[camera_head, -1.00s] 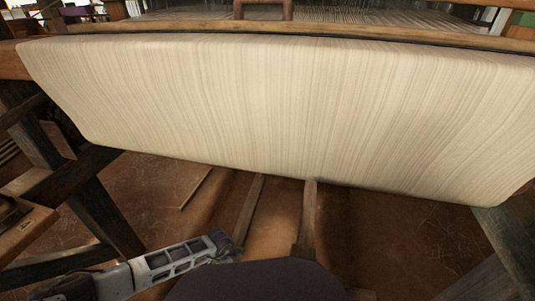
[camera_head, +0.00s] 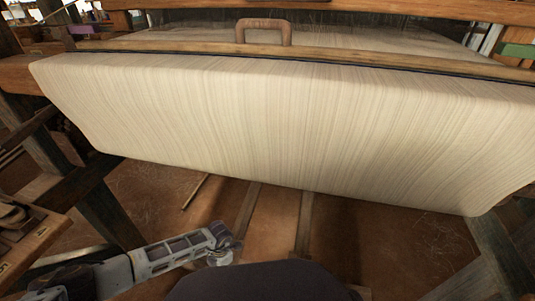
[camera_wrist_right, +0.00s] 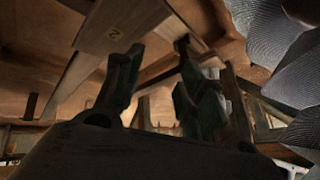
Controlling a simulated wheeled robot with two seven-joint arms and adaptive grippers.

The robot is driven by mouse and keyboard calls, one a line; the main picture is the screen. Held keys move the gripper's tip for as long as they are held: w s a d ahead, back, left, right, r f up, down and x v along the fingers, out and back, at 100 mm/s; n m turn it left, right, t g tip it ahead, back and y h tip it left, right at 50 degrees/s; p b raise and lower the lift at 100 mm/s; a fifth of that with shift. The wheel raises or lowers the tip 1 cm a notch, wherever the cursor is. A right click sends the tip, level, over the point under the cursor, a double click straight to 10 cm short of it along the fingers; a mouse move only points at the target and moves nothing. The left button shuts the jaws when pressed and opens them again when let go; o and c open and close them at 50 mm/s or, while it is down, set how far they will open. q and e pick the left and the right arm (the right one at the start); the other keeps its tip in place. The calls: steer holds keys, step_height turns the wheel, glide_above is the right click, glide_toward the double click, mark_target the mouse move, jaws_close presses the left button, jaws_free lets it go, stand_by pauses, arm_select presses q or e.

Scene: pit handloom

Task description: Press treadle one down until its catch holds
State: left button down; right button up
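Two narrow wooden treadle bars, the left bar (camera_head: 247,208) and the right bar (camera_head: 304,222), run out from under the pale cloth on the loom in the head view. Which is treadle one cannot be told there. My left arm's end (camera_head: 224,246) is low, close beside the left bar's near end; its fingers are too small to read. In the right wrist view my right gripper (camera_wrist_right: 160,68) has its two dark green fingers well apart, with nothing seen between them. A wooden plank marked "2" (camera_wrist_right: 112,33) lies beyond the left finger. No catch is recognisable.
The wide striped cloth (camera_head: 280,120) overhangs the treadle area. Dark timber posts stand at the left (camera_head: 105,205) and right (camera_head: 495,245). A wooden box (camera_head: 28,235) sits at the left edge. Grey ribbed shapes (camera_wrist_right: 285,60) fill the right wrist view's right side.

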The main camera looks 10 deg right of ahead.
arm_select(q)
steer(key=shift+r+p, duration=0.6)
steer(key=shift+r, duration=0.3)
steer(key=shift+r+p, duration=0.75)
steer(key=shift+r, duration=0.1)
arm_select(e)
steer(key=shift+n+g+h, duration=0.3)
steer(key=shift+g+h, duration=0.1)
steer(key=shift+g, duration=0.1)
steer(key=r, duration=0.3)
steer(key=d+r, duration=0.1)
steer(key=r, duration=0.1)
steer(key=shift+s+r, duration=0.15)
steer(key=shift+r, duration=0.25)
